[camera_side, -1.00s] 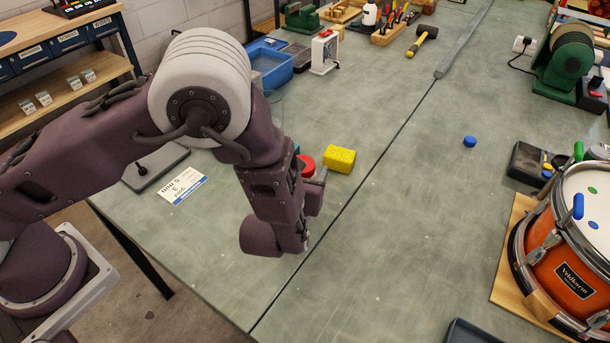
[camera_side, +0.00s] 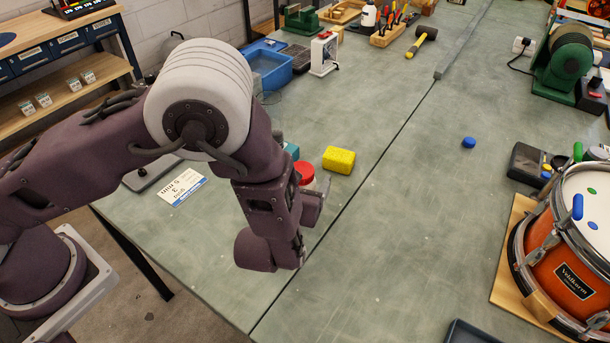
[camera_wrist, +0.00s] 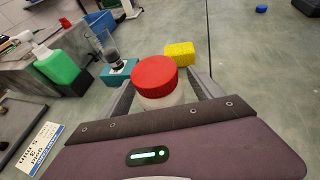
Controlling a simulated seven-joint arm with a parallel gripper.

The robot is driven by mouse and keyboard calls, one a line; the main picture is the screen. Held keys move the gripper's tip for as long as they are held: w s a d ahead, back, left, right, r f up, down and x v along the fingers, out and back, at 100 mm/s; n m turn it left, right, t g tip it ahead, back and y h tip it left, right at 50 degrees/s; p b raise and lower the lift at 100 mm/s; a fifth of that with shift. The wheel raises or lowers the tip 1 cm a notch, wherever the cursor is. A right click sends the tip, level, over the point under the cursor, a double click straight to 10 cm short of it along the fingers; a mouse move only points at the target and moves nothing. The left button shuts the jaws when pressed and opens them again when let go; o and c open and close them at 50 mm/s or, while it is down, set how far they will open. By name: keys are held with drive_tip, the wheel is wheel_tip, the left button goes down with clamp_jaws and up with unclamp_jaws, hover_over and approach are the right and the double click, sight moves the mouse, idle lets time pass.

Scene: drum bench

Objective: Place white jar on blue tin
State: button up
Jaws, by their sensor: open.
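The white jar (camera_side: 307,184) has a red lid and stands on the bench, partly hidden behind my wrist in the side view. In the wrist view the jar (camera_wrist: 158,98) shows between my two fingers, its lower part hidden by the gripper body. My gripper (camera_wrist: 163,88) is open, with one finger on each side of the jar; I cannot tell whether they touch it. In the side view my gripper (camera_side: 318,192) is low beside the jar. A low, round blue thing (camera_side: 469,142), likely the blue tin, lies apart to the right; it also shows in the wrist view (camera_wrist: 261,9).
A yellow block (camera_side: 339,160) and a teal box (camera_wrist: 120,72) are close behind the jar. A green bottle (camera_wrist: 56,64) is at the left in the wrist view. An orange drum (camera_side: 572,255) stands at the right. The bench around the blue thing is clear.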

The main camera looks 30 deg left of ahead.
drive_tip(key=v, duration=1)
drive_tip(key=s+a+r+n+g+y, duration=0.2)
drive_tip(key=s+a+r+n+g, duration=0.15)
drive_tip(key=a+r+n, duration=0.45)
drive_tip(key=s+a+r+n+g+y, duration=0.2)
drive_tip(key=s+a+r+n+g, duration=0.15)
drive_tip(key=a+n, duration=0.5)
drive_tip(key=s+a+r+n+g+h, duration=0.3)
drive_tip(key=s+a+n, duration=0.1)
drive_tip(key=s+n, duration=0.35)
drive_tip(key=s+d+r+n+t+h, duration=0.2)
drive_tip(key=d+r+n+h, duration=0.3)
drive_tip(key=n, duration=0.3)
drive_tip(key=shift+s+t, duration=0.4)
drive_tip(key=shift+s, duration=0.5)
